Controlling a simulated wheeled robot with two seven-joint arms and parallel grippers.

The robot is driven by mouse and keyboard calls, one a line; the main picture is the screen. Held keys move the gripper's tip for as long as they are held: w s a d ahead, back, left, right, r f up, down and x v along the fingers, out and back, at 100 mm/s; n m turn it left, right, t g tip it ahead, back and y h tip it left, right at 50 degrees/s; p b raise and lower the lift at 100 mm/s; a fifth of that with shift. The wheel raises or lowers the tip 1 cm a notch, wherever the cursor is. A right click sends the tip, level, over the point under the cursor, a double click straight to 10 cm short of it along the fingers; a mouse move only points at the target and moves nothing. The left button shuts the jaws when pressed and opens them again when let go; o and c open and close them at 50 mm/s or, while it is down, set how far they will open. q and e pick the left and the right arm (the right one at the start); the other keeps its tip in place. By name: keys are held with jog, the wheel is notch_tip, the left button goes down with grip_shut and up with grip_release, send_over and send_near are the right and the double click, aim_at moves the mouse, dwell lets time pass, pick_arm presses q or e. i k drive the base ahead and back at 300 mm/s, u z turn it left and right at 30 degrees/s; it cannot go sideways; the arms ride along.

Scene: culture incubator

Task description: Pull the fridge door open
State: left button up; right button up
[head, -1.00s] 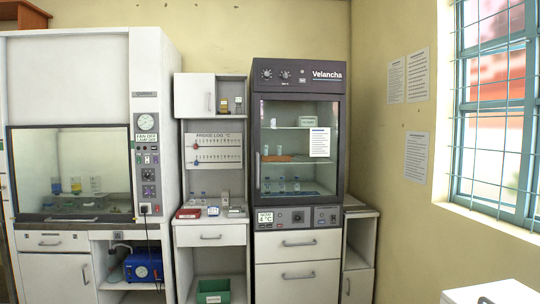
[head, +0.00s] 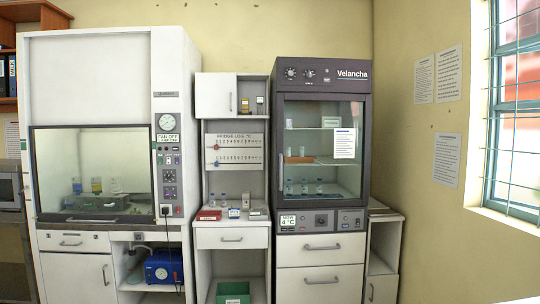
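The fridge (head: 321,70) is the dark grey cabinet marked "Velancha", right of centre in the head view. Its glass door (head: 322,113) looks shut. A vertical handle (head: 281,172) runs along the door's left edge. A white notice (head: 344,143) is on the glass. Shelves with small bottles and an orange item show through it. A display below the door reads 4 °C. Neither of my grippers is in view.
White drawers (head: 320,264) are under the fridge. A narrow shelf unit (head: 231,238) with small items stands to its left, then a fume hood (head: 92,75). A low side cabinet (head: 383,262) and a barred window (head: 515,110) are to the right.

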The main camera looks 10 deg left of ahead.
aim_at(344, 138)
jog(key=u, duration=0.25)
jog(key=i, duration=1.55)
jog(key=u, duration=0.55)
jog(key=i, duration=1.85)
jog(key=u, duration=0.15)
